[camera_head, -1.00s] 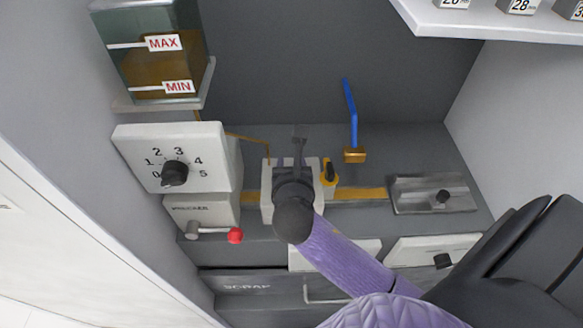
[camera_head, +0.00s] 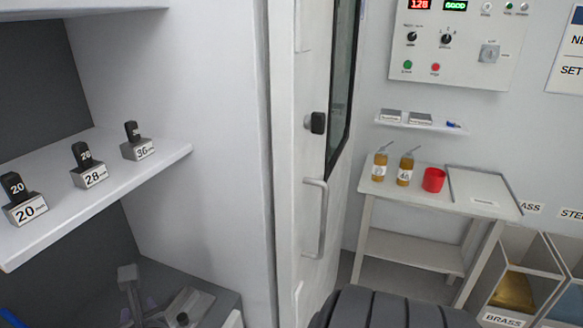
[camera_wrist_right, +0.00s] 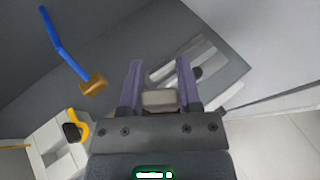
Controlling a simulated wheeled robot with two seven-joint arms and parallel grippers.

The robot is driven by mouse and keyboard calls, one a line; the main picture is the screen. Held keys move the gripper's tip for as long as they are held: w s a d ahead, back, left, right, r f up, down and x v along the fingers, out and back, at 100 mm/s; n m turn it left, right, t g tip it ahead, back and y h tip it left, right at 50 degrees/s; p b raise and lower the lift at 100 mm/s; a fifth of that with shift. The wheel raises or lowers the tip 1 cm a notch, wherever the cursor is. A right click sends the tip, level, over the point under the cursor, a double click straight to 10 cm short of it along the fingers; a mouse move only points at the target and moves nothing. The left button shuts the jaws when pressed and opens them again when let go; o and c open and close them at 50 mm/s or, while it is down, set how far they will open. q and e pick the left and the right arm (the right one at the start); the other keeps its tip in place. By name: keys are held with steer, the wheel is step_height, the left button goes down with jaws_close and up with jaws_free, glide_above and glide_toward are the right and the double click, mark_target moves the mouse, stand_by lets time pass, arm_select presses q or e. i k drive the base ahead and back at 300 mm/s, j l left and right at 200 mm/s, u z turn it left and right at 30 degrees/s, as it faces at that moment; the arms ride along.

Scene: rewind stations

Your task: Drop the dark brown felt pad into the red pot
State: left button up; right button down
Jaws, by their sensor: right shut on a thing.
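The red pot (camera_head: 433,180) stands upright on a small side table at the right of the head view. My right gripper (camera_wrist_right: 160,90) shows in the right wrist view, its two purple fingers shut on a small pale grey-brown block (camera_wrist_right: 160,101). I cannot tell whether this block is part of the felt pad; no dark brown felt surface shows. The gripper is above the machine bench, far to the left of the pot. My left gripper is not in view.
Two labelled amber bottles (camera_head: 380,166) stand just left of the pot. A white door (camera_head: 314,230) and cabinet wall lie between bench and table. A shelf (camera_head: 110,195) holds several numbered blocks. A steel plate with black knob (camera_wrist_right: 197,73) lies near the gripper.

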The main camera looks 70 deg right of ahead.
mark_target(432, 188)
steer(key=z, duration=3.25)
